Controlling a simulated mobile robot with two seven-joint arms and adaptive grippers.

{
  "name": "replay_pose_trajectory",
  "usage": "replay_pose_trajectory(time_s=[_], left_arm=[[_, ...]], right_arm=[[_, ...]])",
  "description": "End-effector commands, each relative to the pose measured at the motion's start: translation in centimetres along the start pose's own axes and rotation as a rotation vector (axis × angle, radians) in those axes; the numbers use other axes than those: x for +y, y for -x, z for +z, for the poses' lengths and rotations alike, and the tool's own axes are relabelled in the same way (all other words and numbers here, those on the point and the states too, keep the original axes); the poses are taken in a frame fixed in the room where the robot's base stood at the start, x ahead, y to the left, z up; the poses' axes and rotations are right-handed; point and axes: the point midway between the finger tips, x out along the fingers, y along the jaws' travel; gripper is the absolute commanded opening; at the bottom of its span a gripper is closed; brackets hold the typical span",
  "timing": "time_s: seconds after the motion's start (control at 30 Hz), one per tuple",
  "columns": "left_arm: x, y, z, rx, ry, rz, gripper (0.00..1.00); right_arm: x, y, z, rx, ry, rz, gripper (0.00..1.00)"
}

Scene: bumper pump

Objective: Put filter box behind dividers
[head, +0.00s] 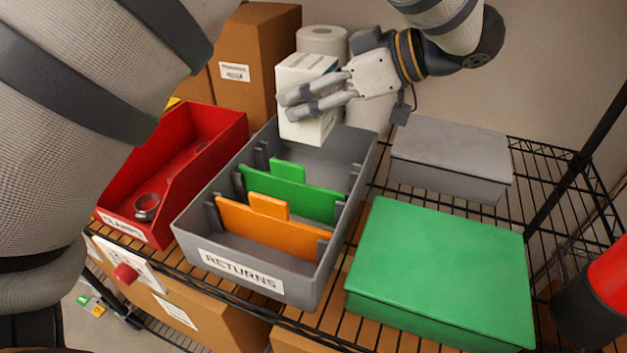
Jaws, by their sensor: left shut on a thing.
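A white filter box (308,130) is held upright by my left gripper (290,106), whose grey fingers are shut on it from the right and cover its middle. The grey returns bin (187,232) holds a green divider (300,197) and, nearer the front, an orange divider (262,230). The box is at the rear end of the bin, beyond the green divider. Its lower part overlaps the rear compartment in the picture; I cannot tell whether it touches the floor of the bin. My right gripper is not in view.
A red bin (122,190) with a metal ring (147,205) stands left of the returns bin. A green box (440,270) and a grey box (450,150) stand to its right on the wire shelf (555,170). Cardboard boxes (262,50) and white rolls (322,38) stand behind.

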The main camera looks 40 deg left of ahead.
Motion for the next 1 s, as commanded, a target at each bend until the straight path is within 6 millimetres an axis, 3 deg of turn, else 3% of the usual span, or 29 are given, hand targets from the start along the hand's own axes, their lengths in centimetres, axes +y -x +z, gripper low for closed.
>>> replay_pose_trajectory(time_s=[0.3, 0.6, 0.97, 1.0], left_arm=[[0.0, -2.8, 5.1, 0.003, 0.001, 0.000, 0.12], [0.0, -4.9, 8.9, 0.002, 0.002, 0.000, 0.12], [0.0, -5.1, 9.3, -0.001, 0.004, 0.001, 0.12], [0.0, -5.1, 9.3, -0.002, 0.004, 0.001, 0.65]], right_arm=[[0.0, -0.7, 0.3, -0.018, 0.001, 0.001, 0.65], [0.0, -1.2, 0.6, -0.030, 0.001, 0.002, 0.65], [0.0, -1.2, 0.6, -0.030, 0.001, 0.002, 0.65], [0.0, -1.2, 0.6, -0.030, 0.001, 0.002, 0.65]])
